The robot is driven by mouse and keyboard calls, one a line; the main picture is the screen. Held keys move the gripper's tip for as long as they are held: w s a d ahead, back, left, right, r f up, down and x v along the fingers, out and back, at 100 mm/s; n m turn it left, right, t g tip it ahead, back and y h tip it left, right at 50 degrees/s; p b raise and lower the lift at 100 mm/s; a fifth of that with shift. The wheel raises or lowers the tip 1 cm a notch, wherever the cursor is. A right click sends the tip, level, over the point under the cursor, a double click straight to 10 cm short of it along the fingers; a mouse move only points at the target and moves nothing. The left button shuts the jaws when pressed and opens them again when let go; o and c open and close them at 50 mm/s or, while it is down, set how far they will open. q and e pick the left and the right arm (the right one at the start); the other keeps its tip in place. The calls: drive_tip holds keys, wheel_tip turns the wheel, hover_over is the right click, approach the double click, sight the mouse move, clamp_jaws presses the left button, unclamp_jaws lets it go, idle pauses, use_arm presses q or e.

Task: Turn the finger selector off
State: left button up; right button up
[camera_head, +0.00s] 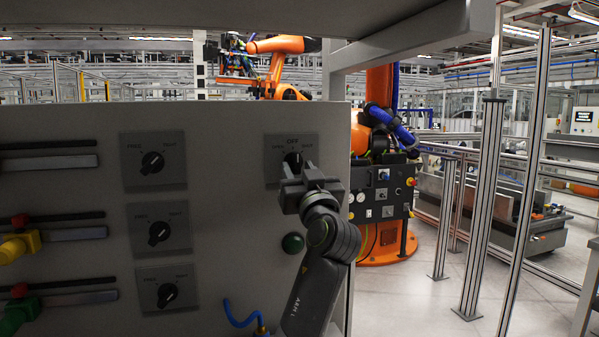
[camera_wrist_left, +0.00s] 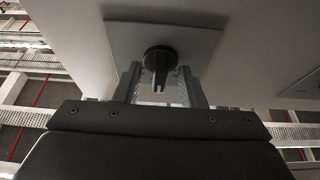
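The finger selector (camera_head: 292,158) is a black rotary knob on a grey square plate at the panel's upper right. Its plate reads OPEN, OFF and SHUT. My left gripper (camera_head: 301,174) is directly in front of it and hides its lower part. In the left wrist view the knob (camera_wrist_left: 160,60) sits between my two fingers (camera_wrist_left: 160,84), which are apart, with a gap visible on each side of it. A pale mark shows on the knob's near end there. The setting it points to cannot be read for sure. My right gripper is not in view.
Three similar knobs, (camera_head: 152,162), (camera_head: 159,233) and (camera_head: 167,295), are stacked on the panel to the left. Red, yellow and green slider handles (camera_head: 18,246) stick out at far left. An overhang (camera_head: 400,35) spans above.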

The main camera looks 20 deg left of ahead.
use_arm(q)
drive_tip(key=shift+r, duration=0.1)
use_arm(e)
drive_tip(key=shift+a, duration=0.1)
